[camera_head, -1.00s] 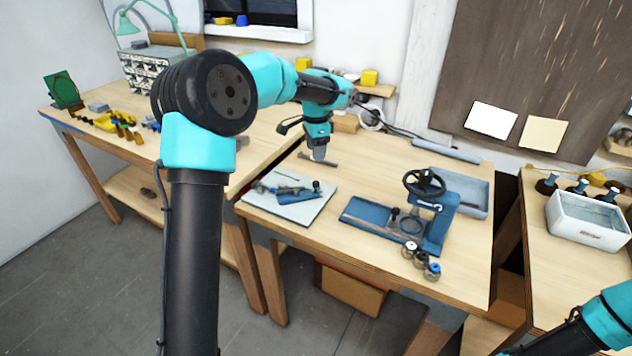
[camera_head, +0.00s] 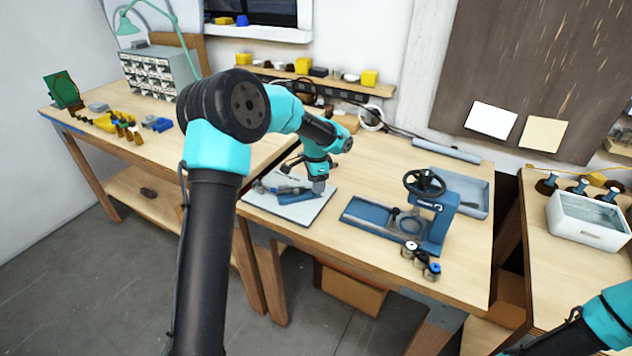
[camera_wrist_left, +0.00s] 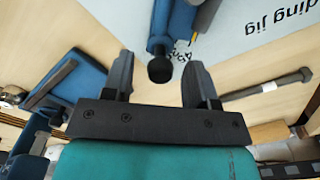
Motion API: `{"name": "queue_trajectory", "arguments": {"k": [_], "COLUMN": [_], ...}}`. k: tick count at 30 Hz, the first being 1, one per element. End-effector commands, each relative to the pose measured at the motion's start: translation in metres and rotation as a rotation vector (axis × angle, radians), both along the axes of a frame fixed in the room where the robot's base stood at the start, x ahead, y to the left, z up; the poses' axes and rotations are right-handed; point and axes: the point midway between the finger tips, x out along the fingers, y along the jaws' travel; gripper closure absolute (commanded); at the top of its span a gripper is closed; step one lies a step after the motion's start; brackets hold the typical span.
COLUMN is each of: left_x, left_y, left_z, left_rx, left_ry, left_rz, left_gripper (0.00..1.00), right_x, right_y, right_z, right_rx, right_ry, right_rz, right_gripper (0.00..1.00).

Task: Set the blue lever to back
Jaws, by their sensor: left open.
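The jig with the blue lever lies on a white mat (camera_head: 292,217) printed with "ding jig" in the wrist view. In the left wrist view a blue bar (camera_wrist_left: 178,22), apparently the lever, ends in a round black knob (camera_wrist_left: 160,69). My left gripper (camera_head: 318,188) is over the mat's right part and hides some of the jig. Its fingers (camera_wrist_left: 160,76) are open, one on each side of the knob, with visible gaps. I cannot tell which way the lever is set. My right arm shows at the lower right; its gripper is out of view.
A blue press with a black handwheel (camera_head: 424,183) stands to the right of the mat, with small round parts (camera_head: 421,258) in front. A blue-grey tray (camera_head: 470,190) is behind it. A white bin (camera_head: 588,222) stands on the right bench.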

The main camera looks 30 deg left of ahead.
Motion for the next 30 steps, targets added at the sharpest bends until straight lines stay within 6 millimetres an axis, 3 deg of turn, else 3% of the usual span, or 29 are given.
{"name": "queue_trajectory", "arguments": {"k": [4, 21, 30], "left_x": [0.0000, 0.0001, -0.0004], "left_y": [0.0001, 0.0002, 0.0000], "left_z": [0.0002, 0.0006, 0.0007], "left_rx": [0.000, 0.000, 0.000], "left_ry": [0.000, 0.000, 0.000], "left_rz": [0.000, 0.000, -0.005], "left_gripper": [0.47, 1.00, 1.00], "right_x": [0.0000, 0.0000, 0.0000], "right_y": [0.0000, 0.0000, 0.0000], "right_z": [0.0000, 0.0000, 0.0000], "right_rx": [0.000, 0.000, 0.000], "right_ry": [0.000, 0.000, 0.000], "right_rz": [0.000, 0.000, 0.000], "right_gripper": [0.47, 0.47, 0.47]}}
